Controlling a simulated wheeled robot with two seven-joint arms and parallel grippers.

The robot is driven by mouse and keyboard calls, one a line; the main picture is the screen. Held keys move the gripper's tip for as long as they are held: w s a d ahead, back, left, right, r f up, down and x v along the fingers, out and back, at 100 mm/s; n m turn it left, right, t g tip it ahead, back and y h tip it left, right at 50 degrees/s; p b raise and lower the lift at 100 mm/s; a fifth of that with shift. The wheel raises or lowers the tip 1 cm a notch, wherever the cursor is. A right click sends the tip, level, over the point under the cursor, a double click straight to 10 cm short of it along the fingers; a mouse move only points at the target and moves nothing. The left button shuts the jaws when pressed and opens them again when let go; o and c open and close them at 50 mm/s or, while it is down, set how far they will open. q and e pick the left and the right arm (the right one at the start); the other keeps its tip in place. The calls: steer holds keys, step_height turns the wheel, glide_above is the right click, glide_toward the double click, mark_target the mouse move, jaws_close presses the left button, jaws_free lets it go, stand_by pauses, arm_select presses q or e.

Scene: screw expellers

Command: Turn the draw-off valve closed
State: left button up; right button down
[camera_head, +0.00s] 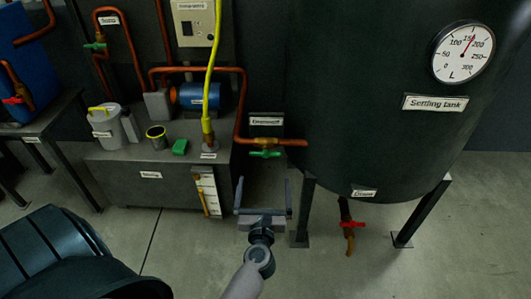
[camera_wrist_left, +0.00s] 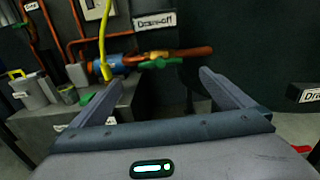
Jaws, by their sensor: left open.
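The draw-off valve has a green lever handle (camera_head: 265,153) under a copper pipe that runs into the settling tank (camera_head: 330,110). A sign (camera_head: 266,121) stands just above it and reads "Draw-off" in the left wrist view (camera_wrist_left: 154,21). The green handle also shows in the left wrist view (camera_wrist_left: 160,65) and lies roughly along the pipe. My left gripper (camera_head: 263,184) is open and empty, on the near side of the handle and apart from it. In the left wrist view the handle appears beyond and between the fingertips (camera_wrist_left: 156,82). My right gripper is not in view.
A grey bench (camera_head: 115,165) at the left bears a blue motor (camera_head: 198,96), buckets and a green block (camera_head: 180,147). A yellow hose (camera_head: 212,75) rises from it. A red drain valve (camera_head: 348,225) hangs under the tank between its legs (camera_head: 304,215).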

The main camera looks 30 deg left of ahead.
mark_target(265, 154)
arm_select(q)
steer(key=x, duration=1.4)
steer(key=shift+w+a, duration=0.2)
steer(key=c, duration=0.9)
